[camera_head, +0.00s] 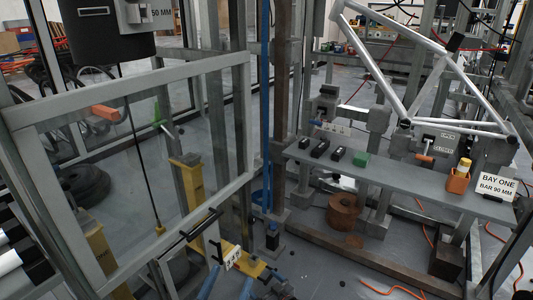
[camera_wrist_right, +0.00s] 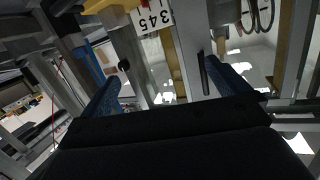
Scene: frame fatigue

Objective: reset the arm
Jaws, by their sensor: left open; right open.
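My right gripper (camera_head: 228,283) shows at the bottom edge of the head view as two blue fingers set apart. In the right wrist view my right gripper (camera_wrist_right: 166,75) is open, with nothing between its fingers. It is near a yellow part with a white number plate (camera_head: 232,257); the plate also shows in the right wrist view (camera_wrist_right: 153,17). I cannot tell whether the fingers touch anything. My left gripper is not in view.
A grey-framed clear door (camera_head: 150,65) with a black bar handle (camera_head: 190,229) stands at the left.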

